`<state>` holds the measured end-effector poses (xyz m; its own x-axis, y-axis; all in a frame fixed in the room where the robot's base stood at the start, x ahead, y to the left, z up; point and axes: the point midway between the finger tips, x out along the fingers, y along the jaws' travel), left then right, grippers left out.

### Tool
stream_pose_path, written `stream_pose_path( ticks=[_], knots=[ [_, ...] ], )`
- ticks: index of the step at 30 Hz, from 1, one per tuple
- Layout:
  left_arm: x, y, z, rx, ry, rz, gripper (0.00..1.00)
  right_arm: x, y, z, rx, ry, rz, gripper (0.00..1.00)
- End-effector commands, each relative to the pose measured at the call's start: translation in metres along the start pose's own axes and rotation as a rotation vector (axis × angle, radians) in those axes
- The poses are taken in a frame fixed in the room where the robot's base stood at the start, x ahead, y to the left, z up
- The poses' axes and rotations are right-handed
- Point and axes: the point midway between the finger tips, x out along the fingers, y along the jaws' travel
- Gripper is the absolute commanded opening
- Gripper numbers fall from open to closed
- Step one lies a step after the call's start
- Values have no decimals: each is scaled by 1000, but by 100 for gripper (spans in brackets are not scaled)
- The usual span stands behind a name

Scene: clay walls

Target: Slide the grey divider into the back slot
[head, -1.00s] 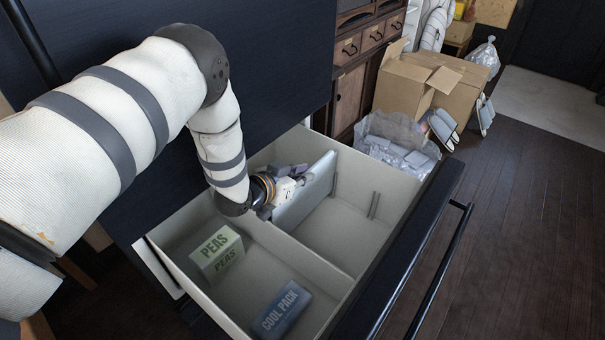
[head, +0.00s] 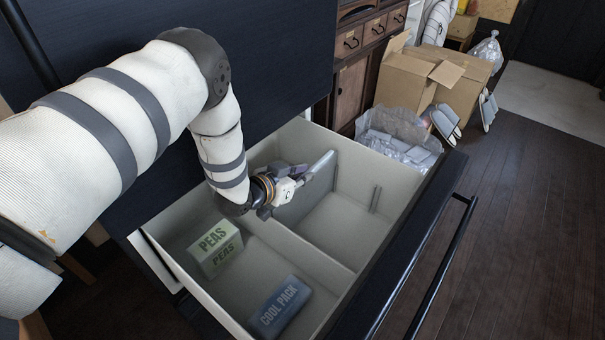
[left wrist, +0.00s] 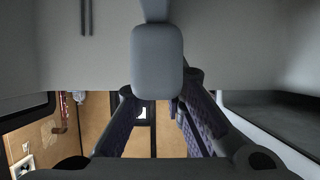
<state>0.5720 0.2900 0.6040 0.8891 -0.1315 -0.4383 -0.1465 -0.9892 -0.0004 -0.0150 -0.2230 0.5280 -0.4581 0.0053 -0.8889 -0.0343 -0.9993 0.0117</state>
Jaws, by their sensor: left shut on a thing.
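The grey divider (head: 319,186) stands roughly upright inside the open drawer (head: 335,255), in the compartment on the far side of the long middle wall. My left gripper (head: 297,176) is shut on the divider near its upper edge, at the end closer to the middle wall. A pair of thin ribs (head: 375,199) on the far side wall forms the front slot, which is empty. The back slot cannot be made out. Whether the divider's lower edge touches the drawer floor is hidden. My right gripper is not in view.
A green PEAS box (head: 215,249) and a blue COOL PACK (head: 281,306) lie in the near compartment. Beyond the drawer are a clear bag of items (head: 398,135) and cardboard boxes (head: 405,85). The compartment floor in front of the divider is clear.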

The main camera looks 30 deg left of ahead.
Motion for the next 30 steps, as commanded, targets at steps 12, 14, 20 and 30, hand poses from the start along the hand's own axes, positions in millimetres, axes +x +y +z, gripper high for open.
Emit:
stream_pose_path(
  ticks=[12,14,20,30],
  knots=[
    [5,0,10,0,0,0,0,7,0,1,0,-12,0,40],
    [6,0,12,0,0,0,0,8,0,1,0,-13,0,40],
    [6,0,11,0,1,0,35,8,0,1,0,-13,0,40],
    [-4,-1,12,-1,-1,-1,35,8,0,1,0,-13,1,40]
  ],
)
